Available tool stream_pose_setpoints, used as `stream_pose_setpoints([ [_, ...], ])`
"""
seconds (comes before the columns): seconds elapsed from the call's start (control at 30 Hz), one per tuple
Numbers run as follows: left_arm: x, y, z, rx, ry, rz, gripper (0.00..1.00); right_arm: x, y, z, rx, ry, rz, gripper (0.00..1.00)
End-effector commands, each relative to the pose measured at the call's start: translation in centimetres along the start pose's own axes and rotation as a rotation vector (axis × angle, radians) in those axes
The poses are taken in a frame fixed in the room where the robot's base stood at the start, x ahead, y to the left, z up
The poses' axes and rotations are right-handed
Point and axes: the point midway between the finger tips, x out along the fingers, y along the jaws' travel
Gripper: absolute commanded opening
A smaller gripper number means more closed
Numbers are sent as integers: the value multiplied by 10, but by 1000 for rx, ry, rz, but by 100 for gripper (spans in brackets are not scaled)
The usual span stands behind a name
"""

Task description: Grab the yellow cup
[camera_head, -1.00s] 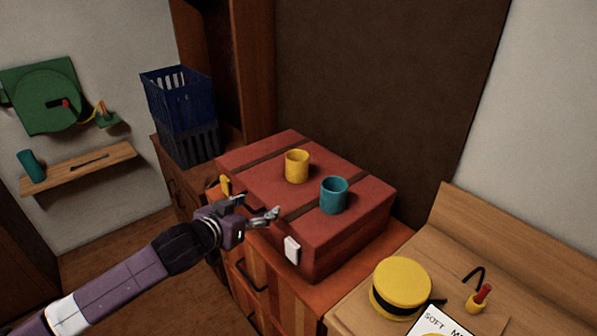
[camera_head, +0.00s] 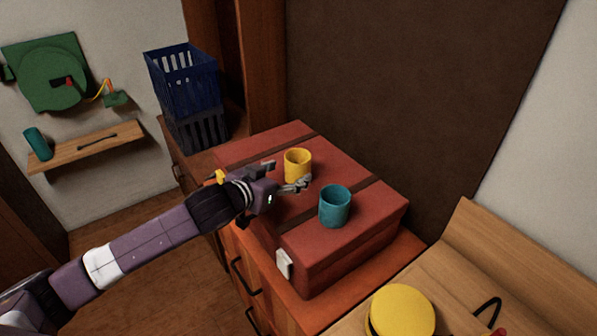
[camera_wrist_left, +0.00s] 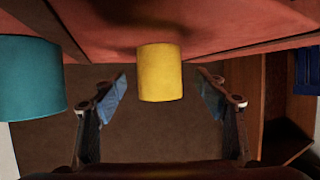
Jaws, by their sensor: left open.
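The yellow cup (camera_head: 297,166) stands upright on the red case in the head view. In the left wrist view the yellow cup (camera_wrist_left: 160,73) shows ahead, between the two spread fingers. My left gripper (camera_head: 284,176) is open and close to the near side of the cup, with nothing in its grasp. Its fingers (camera_wrist_left: 162,97) stand on both sides of the cup in the wrist view; I cannot tell whether they reach around it. My right gripper is not in view.
A teal cup (camera_head: 335,206) stands on the red case (camera_head: 345,245), close to the right of the gripper. Blue and dark crates (camera_head: 183,82) are stacked behind at left. A yellow hat (camera_head: 402,311) lies on the wooden bench at front right.

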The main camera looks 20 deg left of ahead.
Motion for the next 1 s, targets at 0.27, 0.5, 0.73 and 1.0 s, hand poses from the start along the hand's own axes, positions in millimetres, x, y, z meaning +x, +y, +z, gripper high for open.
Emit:
stream_pose_setpoints([
  [0.27,29,1,-4,-1,0,0,66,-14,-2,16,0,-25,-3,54],
  [0.5,51,1,-2,0,2,1,66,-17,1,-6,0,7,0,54],
  [0.73,53,1,-1,1,1,1,66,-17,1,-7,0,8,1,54],
  [1.0,53,1,-1,1,1,0,43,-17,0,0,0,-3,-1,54],
])
